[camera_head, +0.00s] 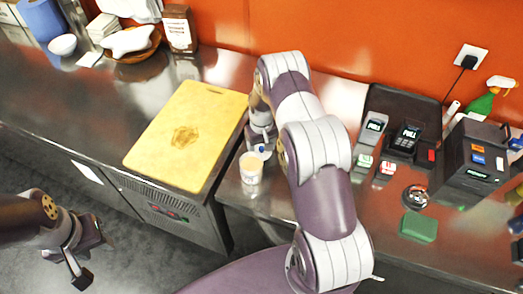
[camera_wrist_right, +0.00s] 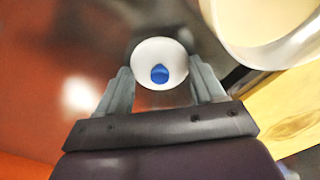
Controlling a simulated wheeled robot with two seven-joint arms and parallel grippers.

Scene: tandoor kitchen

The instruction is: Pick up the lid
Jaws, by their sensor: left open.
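The lid is a small white disc with a blue knob. It shows in the right wrist view (camera_wrist_right: 160,52) between the fingertips of my right gripper (camera_wrist_right: 160,85), and in the head view (camera_head: 262,149) beside an open white cup (camera_head: 250,175). The right fingers flank the lid closely, one on each side. I cannot tell whether they touch it or whether it is off the counter. The cup's rim fills the upper right of the wrist view. My left gripper (camera_head: 88,258) is open and empty, low at the left over the floor, far from the lid.
A wooden cutting board (camera_head: 187,135) lies left of the cup. A card terminal (camera_head: 407,138), a green sponge (camera_head: 418,227) and a dark machine (camera_head: 475,165) stand to the right. A bowl (camera_head: 135,45) and a brown package (camera_head: 180,28) are at the back left.

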